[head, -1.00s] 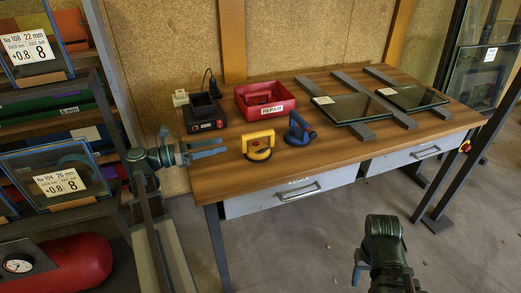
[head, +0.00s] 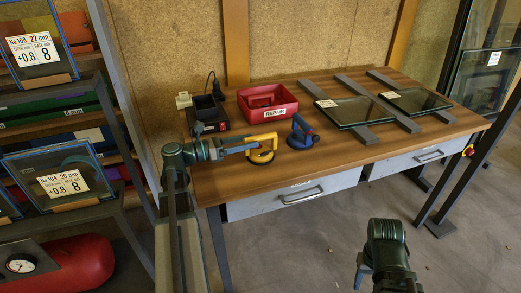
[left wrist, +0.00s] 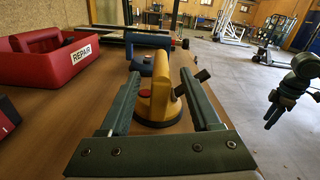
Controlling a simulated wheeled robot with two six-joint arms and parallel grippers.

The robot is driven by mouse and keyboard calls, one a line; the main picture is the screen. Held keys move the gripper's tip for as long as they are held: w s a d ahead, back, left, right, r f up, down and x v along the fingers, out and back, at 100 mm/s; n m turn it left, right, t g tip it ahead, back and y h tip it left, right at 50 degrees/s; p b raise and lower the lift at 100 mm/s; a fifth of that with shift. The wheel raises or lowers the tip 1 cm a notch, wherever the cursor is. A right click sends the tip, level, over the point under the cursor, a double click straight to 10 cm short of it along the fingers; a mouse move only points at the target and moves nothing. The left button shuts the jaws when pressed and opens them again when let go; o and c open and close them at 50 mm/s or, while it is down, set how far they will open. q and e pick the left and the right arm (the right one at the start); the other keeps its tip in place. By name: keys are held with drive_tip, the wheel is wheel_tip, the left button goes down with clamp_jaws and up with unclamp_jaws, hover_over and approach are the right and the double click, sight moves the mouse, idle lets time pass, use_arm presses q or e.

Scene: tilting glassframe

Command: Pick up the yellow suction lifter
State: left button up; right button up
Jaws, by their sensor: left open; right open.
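The yellow suction lifter (head: 262,150) stands on the wooden table (head: 330,160), left of the blue suction lifter (head: 301,133). My left gripper (head: 250,146) is at the yellow lifter, reaching in from the left. In the left wrist view the yellow lifter (left wrist: 160,95) stands between the two open fingers (left wrist: 158,105), with its dark base on the table. The fingers do not look closed on it. The blue lifter (left wrist: 148,52) is just beyond it. My right gripper (head: 364,272) is open, low in front of the table and away from both lifters.
A red REPAIR box (head: 267,103) and a black device (head: 208,113) stand behind the lifters. Glass panes (head: 353,111) lie on dark rails at the right. A shelf with labelled glass panes (head: 62,185) is at the left. The table's front strip is clear.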

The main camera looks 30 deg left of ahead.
sight(260, 137)
use_arm(q)
drive_tip(key=shift+x, duration=2.35)
drive_tip(key=shift+r, duration=0.2)
clamp_jaws()
